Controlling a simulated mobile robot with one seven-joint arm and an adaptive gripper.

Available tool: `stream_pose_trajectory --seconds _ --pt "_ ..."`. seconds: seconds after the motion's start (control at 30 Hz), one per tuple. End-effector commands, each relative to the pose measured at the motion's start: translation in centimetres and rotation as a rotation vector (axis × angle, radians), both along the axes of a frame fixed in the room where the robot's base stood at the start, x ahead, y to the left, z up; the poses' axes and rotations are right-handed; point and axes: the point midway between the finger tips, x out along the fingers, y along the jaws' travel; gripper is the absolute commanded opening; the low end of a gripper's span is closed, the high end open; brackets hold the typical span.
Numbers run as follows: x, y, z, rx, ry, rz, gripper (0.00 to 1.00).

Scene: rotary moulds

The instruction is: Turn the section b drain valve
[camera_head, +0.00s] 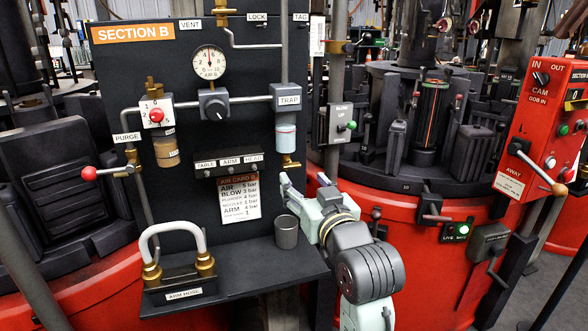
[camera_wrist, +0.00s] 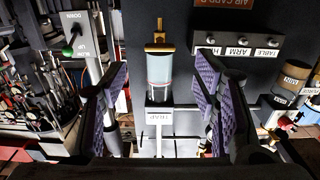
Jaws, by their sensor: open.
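The section B panel (camera_head: 190,60) stands in front of me. On its right side is the trap (camera_head: 286,125), a clear bowl with pale blue liquid, under a grey TRAP block. The brass drain valve (camera_head: 290,162) sits at the bowl's bottom, with a short stub to the right. In the wrist view, which is upside down, the drain valve (camera_wrist: 160,42) is above the bowl (camera_wrist: 160,72). My gripper (camera_head: 304,182) is open and empty just below the drain valve. In the wrist view my gripper (camera_wrist: 160,82) has its padded fingers either side of the bowl, apart from it.
A grey cup (camera_head: 286,232) stands on the panel's shelf (camera_head: 235,270), left of my gripper. A looped arm hose (camera_head: 178,235) is at the shelf's left. The table/arm/head block (camera_head: 228,163) is left of the valve. A blow-up lever box (camera_head: 341,124) is to the right.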

Motion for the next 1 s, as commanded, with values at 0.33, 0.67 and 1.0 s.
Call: stream_pose_trajectory --seconds 0.33,0.67,1.0 --pt "6.0 1.9 0.1 0.003 0.004 0.002 0.55" --pt "7.5 2.4 0.0 0.003 0.001 0.000 0.55" --pt "7.4 2.4 0.0 0.003 0.002 0.000 0.42"
